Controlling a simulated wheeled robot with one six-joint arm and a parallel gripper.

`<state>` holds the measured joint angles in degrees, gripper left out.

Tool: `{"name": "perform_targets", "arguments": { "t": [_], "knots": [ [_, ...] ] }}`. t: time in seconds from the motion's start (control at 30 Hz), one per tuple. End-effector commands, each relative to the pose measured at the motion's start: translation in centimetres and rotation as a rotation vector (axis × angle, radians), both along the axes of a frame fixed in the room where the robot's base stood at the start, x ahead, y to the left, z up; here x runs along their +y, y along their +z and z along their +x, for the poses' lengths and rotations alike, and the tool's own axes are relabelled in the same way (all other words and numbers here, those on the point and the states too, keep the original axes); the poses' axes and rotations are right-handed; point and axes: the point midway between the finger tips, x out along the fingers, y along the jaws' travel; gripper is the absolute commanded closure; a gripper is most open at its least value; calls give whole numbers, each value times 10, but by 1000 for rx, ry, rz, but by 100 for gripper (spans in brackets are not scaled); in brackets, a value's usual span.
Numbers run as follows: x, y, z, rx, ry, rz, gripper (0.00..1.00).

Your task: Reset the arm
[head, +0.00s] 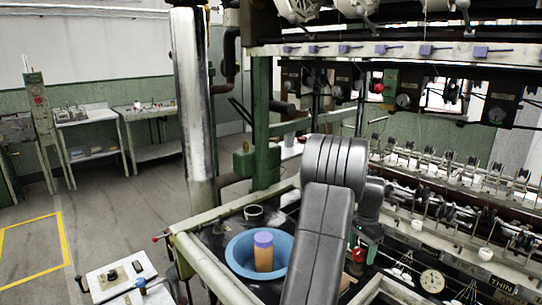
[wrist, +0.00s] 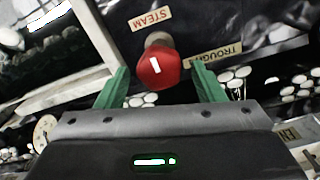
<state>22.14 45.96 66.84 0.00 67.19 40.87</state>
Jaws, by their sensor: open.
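My gripper (wrist: 160,68) is open in the wrist view, its two green fingers spread apart. A red knob (wrist: 158,68) with a white mark shows between them, with a gap on each side. I cannot tell how far beyond the fingertips it lies. Labels "STEAM" (wrist: 151,19) and "TROUGH" (wrist: 216,54) are beside the knob. In the head view my grey arm reaches over the bench, and the red knob (head: 358,255) is below its end. The arm hides most of the gripper there.
A blue basin (head: 232,252) holding an orange cylinder with a purple top sits left of my arm. A steel column (head: 195,110) stands at the left, and reeling machinery (head: 450,185) fills the right. Open floor (head: 105,215) lies to the left.

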Motion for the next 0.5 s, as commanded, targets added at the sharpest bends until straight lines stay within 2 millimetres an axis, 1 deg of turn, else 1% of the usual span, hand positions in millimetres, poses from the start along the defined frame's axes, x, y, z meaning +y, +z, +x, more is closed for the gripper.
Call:
{"name": "perform_targets", "arguments": {
  "t": [0.37, 0.5],
  "knots": [
    [0, 3, 0, 0, -22, 0, 38],
    [0, 21, 1, -3, -20, -1, 38]
  ]
}}
